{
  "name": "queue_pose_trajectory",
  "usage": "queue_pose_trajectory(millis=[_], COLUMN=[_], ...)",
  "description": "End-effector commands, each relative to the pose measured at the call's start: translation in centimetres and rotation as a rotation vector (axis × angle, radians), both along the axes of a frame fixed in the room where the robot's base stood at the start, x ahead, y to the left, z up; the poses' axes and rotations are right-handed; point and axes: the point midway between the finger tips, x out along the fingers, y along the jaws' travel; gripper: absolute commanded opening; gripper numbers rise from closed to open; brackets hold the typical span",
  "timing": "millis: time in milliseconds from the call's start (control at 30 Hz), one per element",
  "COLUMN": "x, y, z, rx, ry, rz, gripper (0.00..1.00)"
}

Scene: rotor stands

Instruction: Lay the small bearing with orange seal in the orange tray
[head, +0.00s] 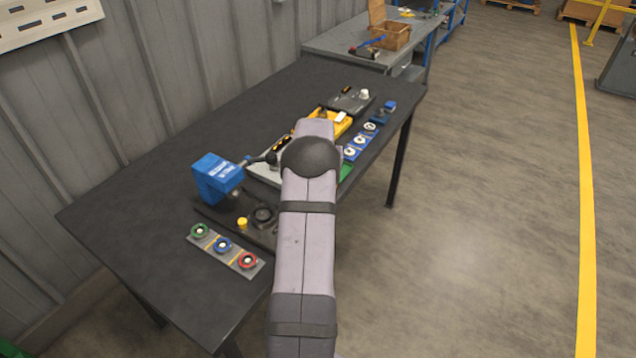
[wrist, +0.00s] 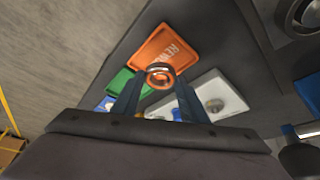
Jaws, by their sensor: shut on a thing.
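In the wrist view my gripper (wrist: 160,80) has its two dark fingers shut on the small bearing with orange seal (wrist: 160,69), a ring with an orange band around a dark middle. The bearing appears in front of the near edge of the orange tray (wrist: 150,45), which has white lettering and shows no part in it. I cannot tell the height of the bearing above the tray. In the head view my arm hides the gripper, the bearing and the orange tray.
A green tray (wrist: 119,82) and a pale grey tray (wrist: 226,99) flank the orange one. A blue press-like device (head: 217,178) stands on the dark bench (head: 130,195). A strip with green, blue and red rings (head: 223,246) lies at the near end.

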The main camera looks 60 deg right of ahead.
Motion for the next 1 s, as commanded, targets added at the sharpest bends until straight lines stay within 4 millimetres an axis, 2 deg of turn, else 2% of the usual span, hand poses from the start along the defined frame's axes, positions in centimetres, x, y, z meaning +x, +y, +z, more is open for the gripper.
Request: queue_pose_trajectory(millis=[167, 433, 867, 900, 1000], x=[0.0, 0.0, 0.0, 0.0, 0.0], y=[0.0, 0.0, 0.0, 0.0, 0.0], z=[-0.5, -3.4, -4.1, -4.1, -4.1], rx=[0.001, 0.001, -0.001, 0.0, 0.0], ry=[0.001, 0.001, -0.001, 0.0, 0.0], rz=[0.0, 0.0, 0.0, 0.0, 0.0], gripper=[0.15, 0.15, 0.15, 0.44, 0.47])
